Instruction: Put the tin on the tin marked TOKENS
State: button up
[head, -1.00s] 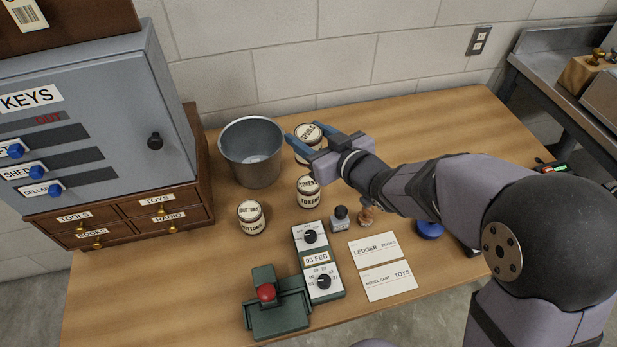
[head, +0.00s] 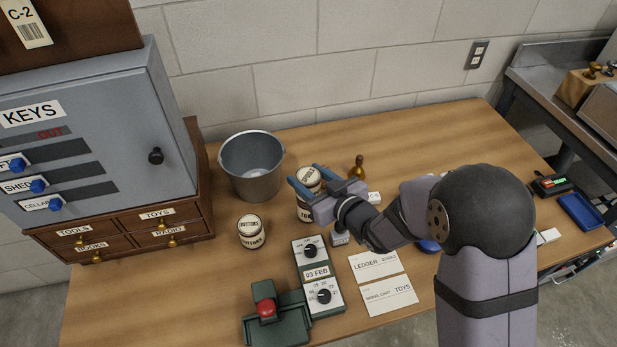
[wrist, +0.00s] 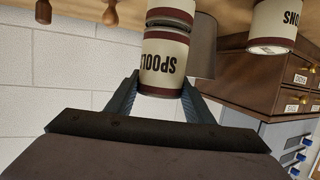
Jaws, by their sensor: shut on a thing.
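The cream SPOOLS tin (head: 309,176), with dark red bands, is between the blue fingers of my gripper (head: 308,184). The wrist view, which is upside down, shows the fingers shut on its sides and its label facing the camera (wrist: 162,65). The TOKENS tin (head: 304,214) stands on the table directly below it, partly hidden by my gripper. In the wrist view the TOKENS tin (wrist: 170,8) lines up closely with the held tin. I cannot tell whether the two touch.
The BUTTONS tin (head: 251,232) stands to the left. A metal bucket (head: 252,178) is behind it, close to the held tin. A wooden-handled stamp (head: 359,167) stands at the back right. The green date device (head: 317,272) and paper cards (head: 376,265) lie in front.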

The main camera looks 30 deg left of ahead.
jog(key=shift+f, duration=0.25)
jog(key=shift+f, duration=0.15)
jog(key=o, duration=1.3)
jog(key=shift+r, duration=0.25)
jog(key=b+v, duration=0.1)
jog(key=v, duration=1.1)
jog(key=shift+s, duration=0.1)
